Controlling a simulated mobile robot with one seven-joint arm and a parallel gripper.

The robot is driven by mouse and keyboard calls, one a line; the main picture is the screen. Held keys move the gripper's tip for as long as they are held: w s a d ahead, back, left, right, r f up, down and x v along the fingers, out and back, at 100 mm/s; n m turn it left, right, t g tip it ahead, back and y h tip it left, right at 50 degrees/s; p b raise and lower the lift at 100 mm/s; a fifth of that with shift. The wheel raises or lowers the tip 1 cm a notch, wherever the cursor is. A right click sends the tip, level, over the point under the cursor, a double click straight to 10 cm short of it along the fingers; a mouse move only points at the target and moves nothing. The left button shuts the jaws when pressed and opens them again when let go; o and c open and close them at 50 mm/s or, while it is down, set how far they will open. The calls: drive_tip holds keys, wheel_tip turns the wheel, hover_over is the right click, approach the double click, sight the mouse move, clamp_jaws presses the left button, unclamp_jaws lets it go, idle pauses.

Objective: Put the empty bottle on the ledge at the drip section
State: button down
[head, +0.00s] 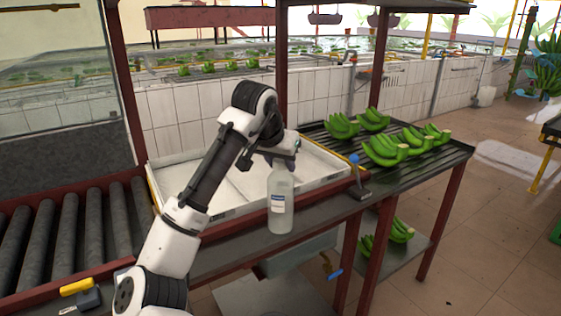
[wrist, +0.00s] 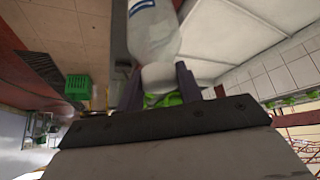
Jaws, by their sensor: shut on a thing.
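The bottle (head: 281,205) is clear and upright, with a white and blue label and no visible contents. My gripper (head: 281,157) is shut on its neck from above. In the wrist view the bottle (wrist: 153,38) sits between the two fingers of my gripper (wrist: 158,82). The dark ledge (head: 235,249) runs along the front of the white tray (head: 187,179). The bottle's base shows against this ledge; I cannot tell whether it touches. A dark slatted section (head: 425,165) lies right of the tray.
Several green banana bunches (head: 383,152) lie on the slatted section. A dark tool with a blue part (head: 357,180) stands at the tray's right corner. Rollers (head: 70,240) and a yellow-handled tool (head: 77,287) are at left. The ledge between bottle and dark tool looks clear.

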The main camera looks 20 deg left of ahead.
drive_tip(key=shift+f, duration=0.15)
drive_tip(key=c, duration=0.9)
unclamp_jaws()
drive_tip(key=shift+c, duration=0.2)
